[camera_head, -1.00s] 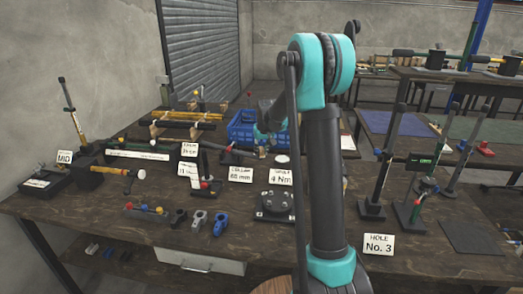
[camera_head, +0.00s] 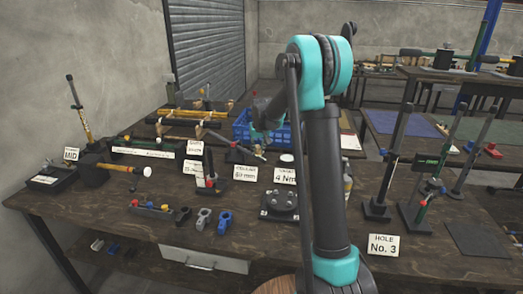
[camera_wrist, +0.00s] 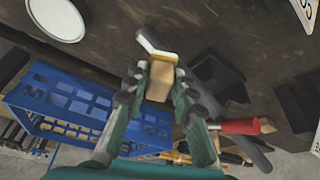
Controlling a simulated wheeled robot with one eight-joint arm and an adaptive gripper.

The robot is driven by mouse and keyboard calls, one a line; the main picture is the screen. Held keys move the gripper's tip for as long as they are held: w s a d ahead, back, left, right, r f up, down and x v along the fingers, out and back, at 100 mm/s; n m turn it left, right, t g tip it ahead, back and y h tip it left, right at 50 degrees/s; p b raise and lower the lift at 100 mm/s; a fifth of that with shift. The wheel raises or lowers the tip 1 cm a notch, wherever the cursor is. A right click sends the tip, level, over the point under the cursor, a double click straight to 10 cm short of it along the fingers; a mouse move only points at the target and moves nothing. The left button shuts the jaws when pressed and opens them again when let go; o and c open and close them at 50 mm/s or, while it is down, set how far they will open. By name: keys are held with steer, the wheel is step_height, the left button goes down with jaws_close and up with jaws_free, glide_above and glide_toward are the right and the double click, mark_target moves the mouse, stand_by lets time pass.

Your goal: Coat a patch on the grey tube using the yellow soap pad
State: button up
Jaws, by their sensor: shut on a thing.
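In the wrist view my gripper (camera_wrist: 160,76) is shut on a tan block with a pale yellow edge (camera_wrist: 165,57), which looks like the soap pad. A light grey bar (camera_wrist: 150,41), perhaps the grey tube, lies just past the pad's yellow edge. I cannot tell whether they touch. In the head view my arm stands in front of the bench and its end is small beside the blue crate, so the pad and any patch on the tube cannot be made out there.
The blue crate (camera_wrist: 75,98) is left of my gripper in the wrist view. A red-handled tool (camera_wrist: 240,126) and dark stands are close on the right. A white disc (camera_head: 287,157) and a black round fixture (camera_head: 280,204) are on the bench. Bare wood shows at the front (camera_head: 130,222).

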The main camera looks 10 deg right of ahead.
steer(key=shift+d, duration=0.1)
steer(key=shift+s+d+r, duration=0.1)
steer(key=shift+s+d, duration=0.25)
steer(key=shift+d, duration=0.55)
steer(key=shift+s+d+r, duration=0.1)
steer(key=shift+s+d, duration=0.2)
steer(key=shift+d, duration=0.6)
steer(key=shift+r, duration=2.95)
steer(key=shift+r, duration=0.1)
step_height(320, 180, up, 3)
steer(key=shift+f, duration=0.1)
